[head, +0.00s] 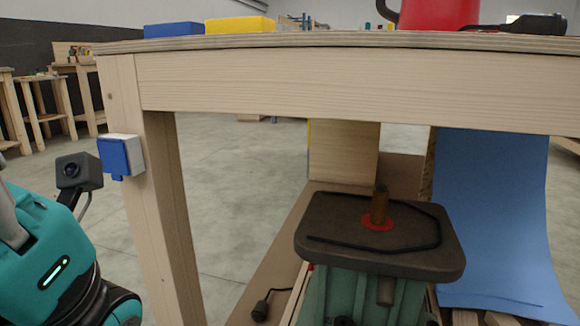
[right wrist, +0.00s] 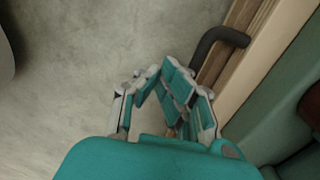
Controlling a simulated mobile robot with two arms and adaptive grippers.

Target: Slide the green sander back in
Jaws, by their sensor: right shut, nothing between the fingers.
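The green sander (head: 335,295) stands under the workbench in the head view. It has a dark flat top (head: 345,215) with a brown upright spindle (head: 379,205) in a red ring. Its lower part is cut off by the picture edge. In the right wrist view, a green surface (right wrist: 275,95) at the right is probably its body. My right gripper (right wrist: 160,72) is shut and empty there, over the grey floor beside a wooden edge. The right gripper does not show in the head view. My left arm shows at the left, but its gripper is not visible.
The wooden workbench (head: 340,80) spans above the sander, with a leg (head: 160,210) at left bearing a blue-and-white socket box (head: 121,156). A black plug (head: 262,305) lies left of the sander. A blue sheet (head: 490,215) hangs at right. A dark bent bar (right wrist: 218,45) is near my right gripper.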

